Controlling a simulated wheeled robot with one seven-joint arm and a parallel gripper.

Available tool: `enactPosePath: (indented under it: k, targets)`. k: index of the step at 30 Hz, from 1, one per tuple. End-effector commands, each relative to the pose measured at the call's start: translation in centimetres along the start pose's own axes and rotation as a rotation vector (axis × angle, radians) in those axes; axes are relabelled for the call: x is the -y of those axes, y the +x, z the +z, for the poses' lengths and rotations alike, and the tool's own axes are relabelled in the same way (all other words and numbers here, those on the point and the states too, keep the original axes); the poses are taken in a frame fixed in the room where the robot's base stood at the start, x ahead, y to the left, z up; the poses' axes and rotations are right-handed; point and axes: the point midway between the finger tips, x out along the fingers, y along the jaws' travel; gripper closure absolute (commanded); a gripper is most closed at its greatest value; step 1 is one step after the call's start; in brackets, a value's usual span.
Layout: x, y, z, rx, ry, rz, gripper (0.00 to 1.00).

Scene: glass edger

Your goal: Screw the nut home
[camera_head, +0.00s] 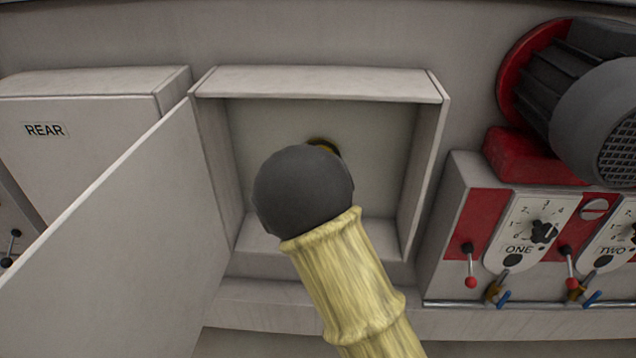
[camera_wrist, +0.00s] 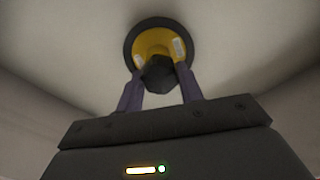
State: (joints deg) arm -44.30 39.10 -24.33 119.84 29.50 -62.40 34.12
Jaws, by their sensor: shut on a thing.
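The nut (camera_wrist: 158,75) is a dark, faceted piece in the wrist view. It sits in front of a yellow disc with a dark rim (camera_wrist: 133,45) on the back wall of an open box. My gripper (camera_wrist: 160,82) is shut on the nut, with one finger on each side. In the head view only a little of the yellow disc (camera_head: 324,143) shows. My own arm hides the nut and the fingers there. I cannot tell how far the nut is threaded.
The open box (camera_head: 315,84) surrounds my gripper with close side walls. Its door (camera_head: 130,240) hangs open at the left. A cabinet marked REAR (camera_head: 80,130) stands at the left. A control panel (camera_head: 540,235) with levers and a motor (camera_head: 575,95) stand at the right.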

Motion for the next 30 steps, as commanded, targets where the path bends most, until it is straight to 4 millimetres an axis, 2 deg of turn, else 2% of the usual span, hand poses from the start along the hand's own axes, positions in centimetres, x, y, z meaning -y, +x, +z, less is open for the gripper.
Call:
enactPosePath:
  k: [30]
  targets:
    - [-0.37, 0.01, 0.48, 0.000, 0.603, 0.003, 0.87]
